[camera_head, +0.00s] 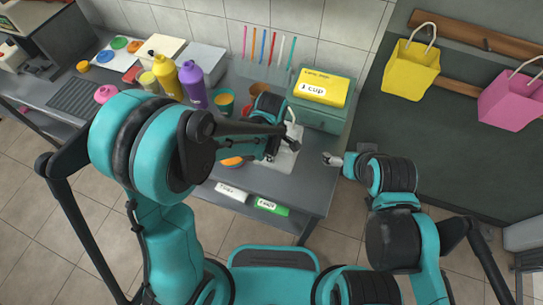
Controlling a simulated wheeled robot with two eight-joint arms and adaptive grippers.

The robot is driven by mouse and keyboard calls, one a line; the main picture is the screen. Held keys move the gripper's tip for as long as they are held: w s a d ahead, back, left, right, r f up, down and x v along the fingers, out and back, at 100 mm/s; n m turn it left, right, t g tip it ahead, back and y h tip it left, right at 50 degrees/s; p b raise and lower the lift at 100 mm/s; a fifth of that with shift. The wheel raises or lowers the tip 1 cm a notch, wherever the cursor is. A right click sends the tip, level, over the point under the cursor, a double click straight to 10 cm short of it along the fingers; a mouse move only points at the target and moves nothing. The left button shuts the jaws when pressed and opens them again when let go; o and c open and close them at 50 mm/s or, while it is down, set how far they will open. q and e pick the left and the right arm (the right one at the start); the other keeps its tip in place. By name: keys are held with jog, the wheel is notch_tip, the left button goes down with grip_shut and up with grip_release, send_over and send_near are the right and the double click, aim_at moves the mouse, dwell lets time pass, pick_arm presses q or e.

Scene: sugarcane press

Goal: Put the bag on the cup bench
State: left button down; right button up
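A yellow bag (411,68) with a pale handle hangs at the upper right. A pink bag (511,99) hangs to its right, cut by the picture's edge. A green box with a yellow top (320,88) marked "1 cup" stands on the grey bench (290,188). My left gripper (287,143) is over the bench, in front of this box, beside a pale looped shape and a whitish patch. My own arm hides part of it, and whether it holds anything is unclear. My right gripper (333,159) is just off the bench's right edge, away from both hanging bags; its fingers are too small to judge.
Yellow (164,75) and purple (193,85) bottles and a teal cup (224,101) stand left of my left gripper. Several coloured straws stand against the tiled wall. White and green labels (271,207) are on the bench front. A dark surface (445,145) lies below the bags.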

pick_arm(q)
jog(key=c, duration=2.1)
grip_release()
jog(key=shift+f, duration=0.1)
jog(key=o, duration=0.4)
notch_tip(320, 180, up, 12)
jog(key=p, duration=0.4)
jog(key=shift+r, duration=0.2)
jog(key=s+a+r+m+t, duration=0.2)
jog(key=s+a+m, duration=0.1)
jog(key=a+m, duration=0.1)
jog(key=s+a+r+m+t, duration=0.2)
jog(key=a+r+m, duration=0.1)
jog(key=a+m, duration=0.2)
jog(key=s+a+r+m+t, duration=0.3)
jog(key=a+m, duration=0.2)
jog(key=a, duration=0.1)
jog(key=shift+s+a, duration=0.25)
jog(key=shift+s, duration=0.1)
